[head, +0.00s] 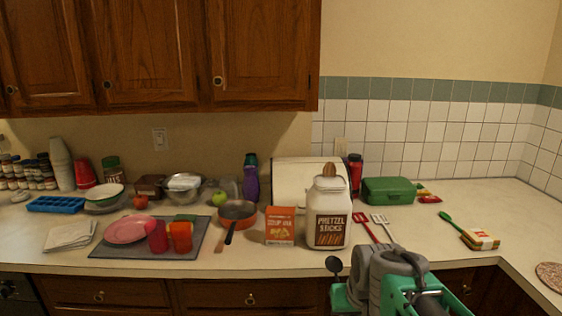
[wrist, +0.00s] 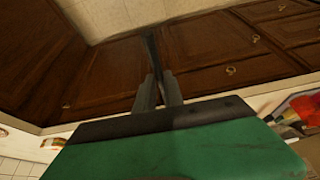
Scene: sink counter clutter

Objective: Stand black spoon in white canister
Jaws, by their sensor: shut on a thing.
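My gripper (wrist: 158,90) is shut on the black spoon (wrist: 152,52), which shows as a thin dark strip between the fingers in the wrist view. In the head view the spoon's round dark head (head: 334,265) shows just left of my arm, in front of the counter's front edge. The white canister (head: 329,185) stands upright on the counter, with a dark "Pretzel Sticks" label and something brown at its top. The spoon is apart from it, lower and nearer to me. Whether the canister's mouth is open is hard to tell. Most of the spoon's handle is hidden.
A soup mix box (head: 280,225) stands close left of the canister. A red spatula (head: 365,226) and a white one (head: 386,225) lie to its right. A white bread box (head: 290,180) is behind. A green box (head: 388,190) stands back right. The right counter has free room.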

